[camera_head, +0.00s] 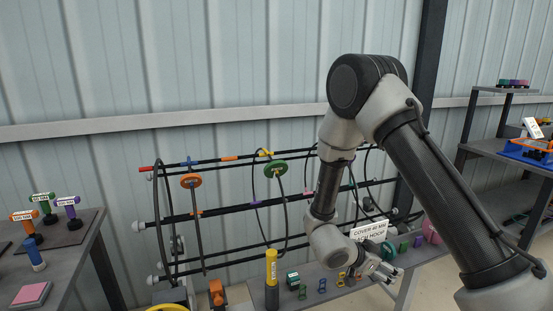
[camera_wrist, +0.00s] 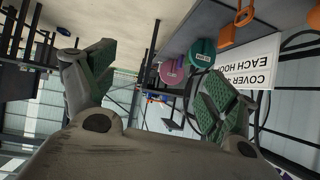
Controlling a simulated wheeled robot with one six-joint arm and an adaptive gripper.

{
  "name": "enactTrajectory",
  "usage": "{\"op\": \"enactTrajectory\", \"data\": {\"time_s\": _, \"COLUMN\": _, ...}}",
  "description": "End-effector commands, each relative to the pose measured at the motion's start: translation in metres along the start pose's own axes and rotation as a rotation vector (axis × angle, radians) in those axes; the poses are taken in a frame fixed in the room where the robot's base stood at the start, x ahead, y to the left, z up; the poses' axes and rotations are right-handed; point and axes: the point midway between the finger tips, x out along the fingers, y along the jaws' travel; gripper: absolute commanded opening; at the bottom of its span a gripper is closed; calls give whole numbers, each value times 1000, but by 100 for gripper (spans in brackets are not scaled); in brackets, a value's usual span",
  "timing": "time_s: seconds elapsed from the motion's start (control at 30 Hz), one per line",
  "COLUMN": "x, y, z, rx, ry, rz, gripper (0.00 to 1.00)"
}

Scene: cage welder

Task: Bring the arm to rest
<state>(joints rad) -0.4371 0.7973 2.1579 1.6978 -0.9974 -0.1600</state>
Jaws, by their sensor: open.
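My gripper (camera_head: 384,272) is at the lower middle right of the head view, low over the bench with the small parts. In the wrist view my gripper (camera_wrist: 150,90) shows its two green-padded fingers spread wide apart, with nothing between them. My arm comes in from the lower right, bends at a raised elbow and reaches down to the bench. A white sign (camera_head: 370,236) with black lettering stands right behind the gripper. It also shows at the right of the wrist view (camera_wrist: 255,65), upside down.
A cage frame (camera_head: 220,214) of black bars and hoops stands behind the bench. A yellow-topped cylinder (camera_head: 272,268) and several small coloured pieces (camera_head: 302,288) are left of my gripper. A left table (camera_head: 75,262) holds labelled tools. A shelf (camera_head: 505,150) stands at right.

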Motion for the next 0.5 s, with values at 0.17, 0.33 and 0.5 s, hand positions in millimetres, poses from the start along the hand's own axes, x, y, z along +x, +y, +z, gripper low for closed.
{"op": "enactTrajectory", "data": {"time_s": 0.17, "x": -5, "y": -21, "z": -10, "rx": 19, "ry": -66, "rz": -80, "gripper": 86}}
{"op": "enactTrajectory", "data": {"time_s": 0.33, "x": -15, "y": -47, "z": -26, "rx": 33, "ry": -157, "rz": -195, "gripper": 86}}
{"op": "enactTrajectory", "data": {"time_s": 0.5, "x": -38, "y": -78, "z": -52, "rx": 31, "ry": -275, "rz": -361, "gripper": 86}}
